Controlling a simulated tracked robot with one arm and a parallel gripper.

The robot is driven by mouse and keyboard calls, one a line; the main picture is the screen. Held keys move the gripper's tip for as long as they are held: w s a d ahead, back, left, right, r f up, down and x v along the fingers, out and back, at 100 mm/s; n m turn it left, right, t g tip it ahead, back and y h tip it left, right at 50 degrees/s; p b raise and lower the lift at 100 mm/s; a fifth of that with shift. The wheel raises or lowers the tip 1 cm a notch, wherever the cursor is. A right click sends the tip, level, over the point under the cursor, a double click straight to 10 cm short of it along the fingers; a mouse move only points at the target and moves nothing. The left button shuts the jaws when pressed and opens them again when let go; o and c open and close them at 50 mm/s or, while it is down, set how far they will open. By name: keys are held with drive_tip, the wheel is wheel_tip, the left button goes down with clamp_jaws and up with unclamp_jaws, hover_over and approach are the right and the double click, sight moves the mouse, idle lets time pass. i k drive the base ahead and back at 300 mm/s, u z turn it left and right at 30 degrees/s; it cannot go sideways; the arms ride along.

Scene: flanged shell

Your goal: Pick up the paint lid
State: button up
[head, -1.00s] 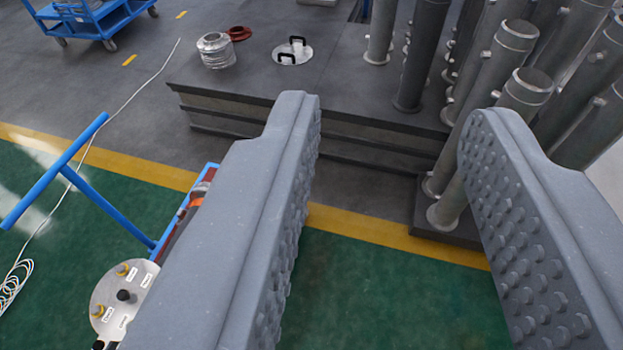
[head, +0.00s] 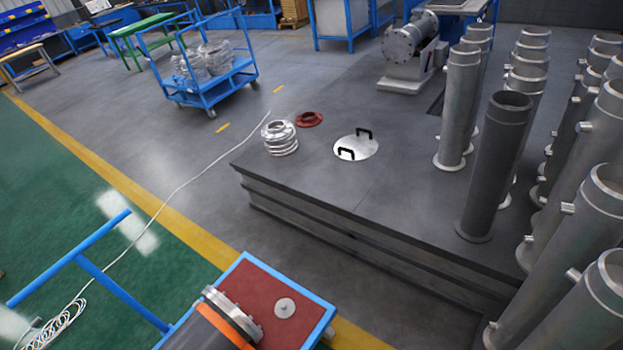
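No thing is clearly marked as the paint lid. A flat, round white plate with two black handles (head: 356,148) lies on the dark grey platform (head: 330,187). A small round grey disc with a centre knob (head: 285,308) lies on the red top of a blue-framed cart (head: 262,277) at the bottom. Either could be the lid; I cannot tell which. My gripper is out of view, so its fingers and anything between them are hidden.
A ribbed metal part (head: 279,138) and a red flanged ring (head: 308,119) sit left of the handled plate. Several upright grey pipes (head: 497,165) crowd the right. A blue trolley (head: 205,80) stands farther back. A white cable (head: 178,190) crosses the open floor.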

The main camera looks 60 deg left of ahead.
sight(286, 309)
drive_tip(key=u, duration=0.35)
drive_tip(key=i, duration=1.3)
drive_tip(key=u, duration=0.75)
drive_tip(key=i, duration=0.3)
drive_tip(key=u, duration=0.2)
